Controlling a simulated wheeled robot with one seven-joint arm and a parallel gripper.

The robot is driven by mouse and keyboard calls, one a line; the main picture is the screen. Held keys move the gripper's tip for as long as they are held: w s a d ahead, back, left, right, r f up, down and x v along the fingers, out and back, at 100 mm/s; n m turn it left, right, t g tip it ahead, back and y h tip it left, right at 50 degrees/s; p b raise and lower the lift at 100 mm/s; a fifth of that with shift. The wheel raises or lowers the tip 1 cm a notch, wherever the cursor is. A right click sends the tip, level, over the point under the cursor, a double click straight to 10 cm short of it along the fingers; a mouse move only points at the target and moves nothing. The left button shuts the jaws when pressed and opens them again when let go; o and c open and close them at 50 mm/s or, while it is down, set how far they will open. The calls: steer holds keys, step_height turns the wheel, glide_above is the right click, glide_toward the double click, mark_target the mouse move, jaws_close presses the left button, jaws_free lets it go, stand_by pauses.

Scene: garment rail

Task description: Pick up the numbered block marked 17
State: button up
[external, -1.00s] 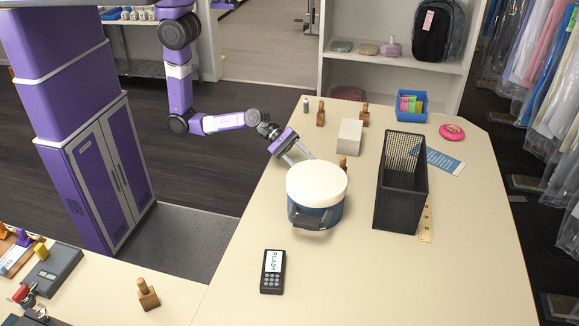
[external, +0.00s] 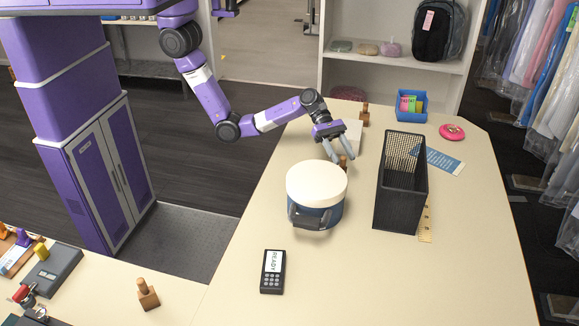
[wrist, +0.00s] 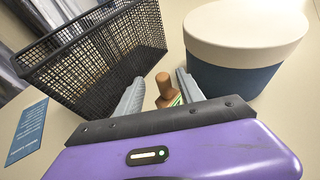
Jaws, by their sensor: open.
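A wooden numbered block with a peg-like knob (external: 344,161) stands on the table behind the white-lidded blue tub. It also shows in the wrist view (wrist: 164,91), between my two fingers, with a strip of green and white on its side. No number is readable on it. My gripper (external: 343,167) is open, pointing down with its fingers around or just above this block; contact cannot be told. Its fingers (wrist: 160,80) show apart in the wrist view. Similar blocks stand at the table's back (external: 365,116) and on the near-left table (external: 148,294), their numbers unreadable.
The white-lidded blue tub (external: 316,200) stands close in front of my gripper, and a black mesh basket (external: 401,190) stands to its right. A pale box (external: 353,136) is just behind. A keypad device (external: 272,272) lies nearer, with clear table around it.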

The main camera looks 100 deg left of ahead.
mark_target(345, 163)
steer(key=x, duration=0.5)
steer(key=shift+s+d+f, duration=0.1)
steer(key=shift+s+f, duration=0.05)
steer(key=shift+s, duration=0.1)
steer(key=shift+c, duration=0.5)
jaws_close()
